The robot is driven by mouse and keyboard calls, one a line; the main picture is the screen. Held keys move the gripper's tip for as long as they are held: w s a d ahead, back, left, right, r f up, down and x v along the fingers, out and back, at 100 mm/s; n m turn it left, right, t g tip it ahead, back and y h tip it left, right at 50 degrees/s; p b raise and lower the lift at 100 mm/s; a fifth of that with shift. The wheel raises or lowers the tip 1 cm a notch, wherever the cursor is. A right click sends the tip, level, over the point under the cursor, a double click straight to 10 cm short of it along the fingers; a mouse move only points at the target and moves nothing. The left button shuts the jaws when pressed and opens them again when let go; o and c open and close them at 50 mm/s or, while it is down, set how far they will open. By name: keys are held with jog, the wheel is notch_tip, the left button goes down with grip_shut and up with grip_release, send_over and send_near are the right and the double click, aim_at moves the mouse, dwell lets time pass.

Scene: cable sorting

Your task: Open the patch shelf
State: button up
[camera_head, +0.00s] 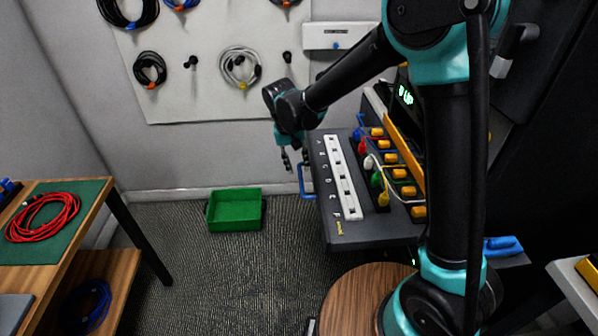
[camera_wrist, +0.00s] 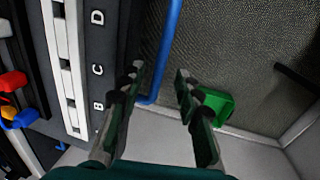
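The patch shelf (camera_head: 372,232) is a dark tray pulled out or projecting from the rack, with a white lettered strip and several coloured plugs on top. A blue bar handle (camera_head: 302,181) is on its left edge. My gripper (camera_head: 295,158) is open and empty at the far end of this handle. In the wrist view, the blue handle (camera_wrist: 168,45) runs between the two spread fingers of my gripper (camera_wrist: 160,72). The fingers look apart from it; contact cannot be told. The shelf's lettered edge (camera_wrist: 96,45) lies to the left there.
A green bin (camera_head: 235,210) stands on the floor near the back wall. A wooden table (camera_head: 90,215) with a coiled red cable (camera_head: 43,217) is at left. Cables hang on a wall board (camera_head: 200,100). A round wooden top (camera_head: 355,300) is below the shelf. Carpet between is clear.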

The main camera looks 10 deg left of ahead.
notch_tip(320, 180, up, 8)
jog(key=a, duration=0.1)
jog(key=shift+s+a+r, duration=0.2)
jog(key=shift+s+a, duration=0.05)
jog(key=shift+s, duration=0.05)
